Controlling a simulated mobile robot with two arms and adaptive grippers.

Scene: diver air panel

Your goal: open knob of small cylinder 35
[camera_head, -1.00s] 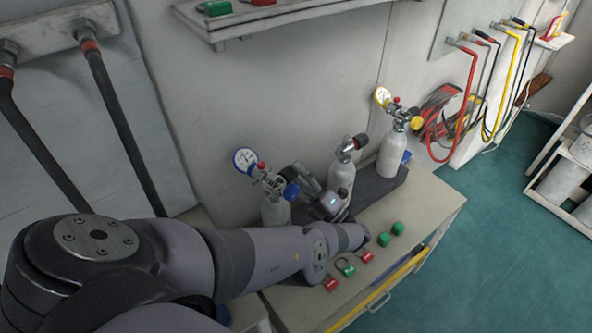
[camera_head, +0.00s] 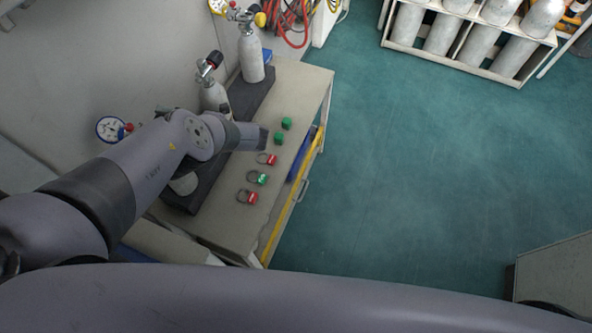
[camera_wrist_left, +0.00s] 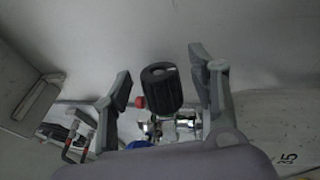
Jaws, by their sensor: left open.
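Three small white cylinders stand along the wall in the head view: the near one (camera_head: 184,184), mostly hidden by my arm, the middle one (camera_head: 214,98) and the far one (camera_head: 251,60). My left gripper (camera_wrist_left: 160,66) is open, a finger on each side of the knob, with visible gaps. In the head view my arm hides this gripper. My right gripper is out of view.
A blue-rimmed gauge (camera_head: 110,129) shows beyond my left arm. A rack of larger cylinders (camera_head: 475,45) stands at the back right. The green floor is clear.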

